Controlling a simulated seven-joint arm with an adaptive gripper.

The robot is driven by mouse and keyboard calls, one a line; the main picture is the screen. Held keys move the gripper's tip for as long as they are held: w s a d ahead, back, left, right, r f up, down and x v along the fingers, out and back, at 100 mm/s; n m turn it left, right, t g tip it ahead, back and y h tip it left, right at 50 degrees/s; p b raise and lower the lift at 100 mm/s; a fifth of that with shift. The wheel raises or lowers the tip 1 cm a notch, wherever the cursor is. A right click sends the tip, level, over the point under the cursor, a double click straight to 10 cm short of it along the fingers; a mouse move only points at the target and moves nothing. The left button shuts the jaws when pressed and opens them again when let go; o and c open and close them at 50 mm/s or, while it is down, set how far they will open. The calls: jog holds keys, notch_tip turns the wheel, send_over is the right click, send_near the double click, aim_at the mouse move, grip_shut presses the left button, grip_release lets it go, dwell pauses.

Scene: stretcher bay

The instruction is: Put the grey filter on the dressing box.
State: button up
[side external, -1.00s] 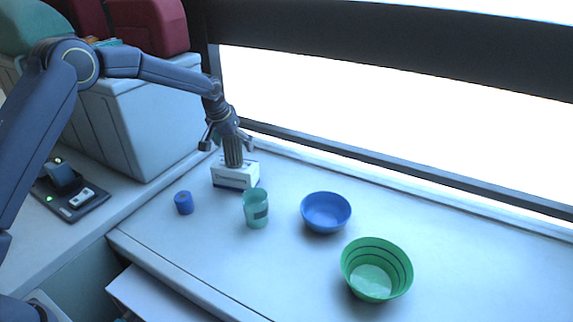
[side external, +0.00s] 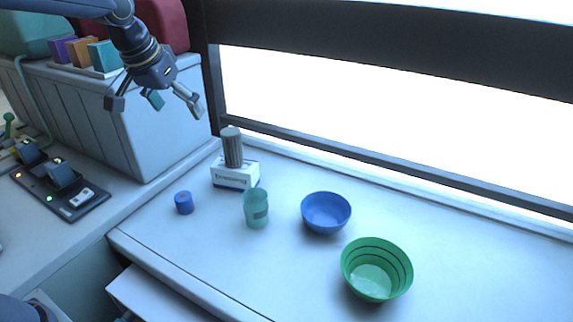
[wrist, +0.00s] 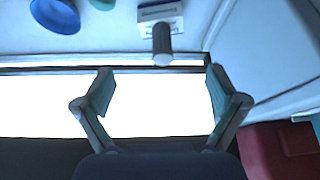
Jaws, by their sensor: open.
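The grey filter (side external: 232,146) is a ribbed cylinder standing upright on top of the white dressing box (side external: 236,178). In the wrist view the filter (wrist: 162,44) also shows against the box (wrist: 158,12). My gripper (side external: 155,107) is open and empty, up and to the left of the filter in the side view, clear of it. In the wrist view the open fingers (wrist: 158,85) have nothing between them but the bright window behind.
A blue cylinder (side external: 184,203), a teal cup (side external: 256,210), a blue bowl (side external: 326,214) and a green bowl (side external: 377,272) stand on the counter. A grey cabinet (side external: 160,125) with red and teal bags is at the left. The right of the counter is clear.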

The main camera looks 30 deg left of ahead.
jog(key=s+f, duration=0.1)
jog(key=s, duration=1)
jog(key=s+d+f+m, duration=0.1)
jog(key=s+f, duration=0.1)
jog(key=s, duration=0.9)
jog(key=shift+s+d+t+h, duration=0.15)
jog(key=shift+d+t+h, duration=0.15)
